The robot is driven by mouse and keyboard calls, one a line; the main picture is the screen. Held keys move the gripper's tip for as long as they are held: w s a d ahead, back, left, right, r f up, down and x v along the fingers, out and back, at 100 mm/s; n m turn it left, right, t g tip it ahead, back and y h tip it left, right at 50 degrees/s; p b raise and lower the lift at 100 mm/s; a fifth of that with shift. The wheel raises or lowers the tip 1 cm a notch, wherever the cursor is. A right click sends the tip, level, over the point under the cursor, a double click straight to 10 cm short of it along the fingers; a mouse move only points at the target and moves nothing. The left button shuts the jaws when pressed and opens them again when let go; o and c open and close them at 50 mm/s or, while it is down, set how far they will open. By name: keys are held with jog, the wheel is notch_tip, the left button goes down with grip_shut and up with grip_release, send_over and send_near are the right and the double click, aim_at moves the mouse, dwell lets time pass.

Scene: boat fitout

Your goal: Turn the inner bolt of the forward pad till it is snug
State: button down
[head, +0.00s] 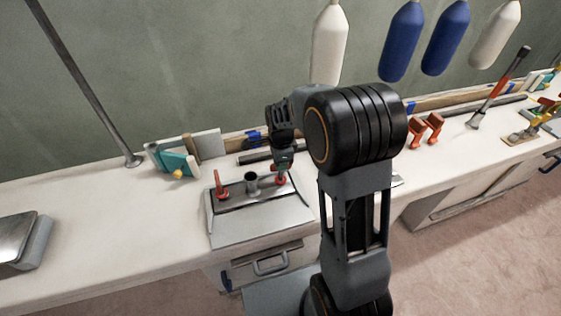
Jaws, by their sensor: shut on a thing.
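A dark metal plate (236,192) lies on a raised grey block on the white counter. A short grey post (251,183) stands at its middle. A red-handled piece (221,189) stands upright at its left end. A second red piece (281,181), which looks like a bolt head or its handle, is at the right end. My gripper (283,171) points down over this right piece and is shut on it. The jaws hide most of it, so its thread and seating cannot be seen. Which pad is the forward one cannot be told from this view.
A slanted grey pole (85,85) stands left on the counter. Teal and white blocks (178,162) lie behind the plate. Orange clamps (426,128) and a red-handled lever (497,88) are to the right. White and blue fenders (403,40) hang above. The counter's left part is mostly clear.

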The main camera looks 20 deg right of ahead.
jog(key=shift+w+r+m, duration=0.2)
jog(key=shift+r+m, duration=0.05)
jog(key=shift+m, duration=0.45)
jog(key=c, duration=1.2)
grip_release()
jog(key=shift+s+f, duration=0.15)
jog(key=shift+o, duration=0.2)
notch_tip(320, 180, up, 14)
jog(key=p, duration=0.1)
jog(key=shift+f, duration=0.1)
